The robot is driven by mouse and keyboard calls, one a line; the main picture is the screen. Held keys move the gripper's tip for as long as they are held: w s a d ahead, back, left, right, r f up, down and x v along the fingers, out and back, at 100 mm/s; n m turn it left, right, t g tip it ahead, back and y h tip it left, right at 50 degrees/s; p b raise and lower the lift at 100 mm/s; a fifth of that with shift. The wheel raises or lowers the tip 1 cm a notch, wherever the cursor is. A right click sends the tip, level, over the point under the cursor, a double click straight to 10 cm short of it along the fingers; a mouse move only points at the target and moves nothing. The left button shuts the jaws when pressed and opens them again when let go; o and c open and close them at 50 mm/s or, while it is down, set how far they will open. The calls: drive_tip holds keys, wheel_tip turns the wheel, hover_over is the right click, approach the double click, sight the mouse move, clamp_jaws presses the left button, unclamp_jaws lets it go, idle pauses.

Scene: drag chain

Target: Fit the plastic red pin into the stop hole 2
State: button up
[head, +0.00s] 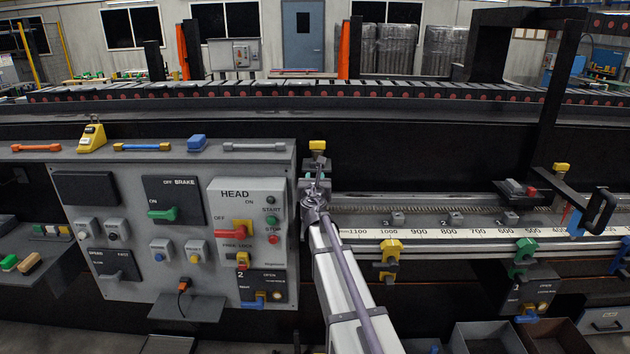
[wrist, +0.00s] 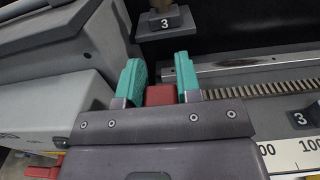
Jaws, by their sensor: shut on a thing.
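In the wrist view, my gripper (wrist: 157,72) has its two teal fingers on either side of a red piece (wrist: 160,95), which looks like the plastic red pin. Only a short red block of it shows; the rest is hidden by the gripper body. In the head view, my gripper (head: 317,188) is just right of the HEAD panel, at the left end of the rail; its fingers and the pin are too small to make out there. Small grey blocks (head: 397,218) stand along the rail. I cannot tell which is stop hole 2.
In the wrist view, a block labelled 3 (wrist: 165,22) lies ahead of the fingers; another block labelled 3 (wrist: 302,118) is at right. The grey control panel (head: 130,270) stands close on the left. A black frame (head: 540,130) rises at right.

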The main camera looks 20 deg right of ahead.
clamp_jaws()
drive_tip(key=s+d, duration=0.6)
drive_tip(key=d, duration=0.8)
drive_tip(key=s+d, duration=0.6)
drive_tip(key=d, duration=0.9)
drive_tip(key=s+d+f+b, duration=0.1)
drive_tip(key=s+d, duration=0.5)
drive_tip(key=d, duration=0.8)
drive_tip(key=shift+s+d, duration=0.4)
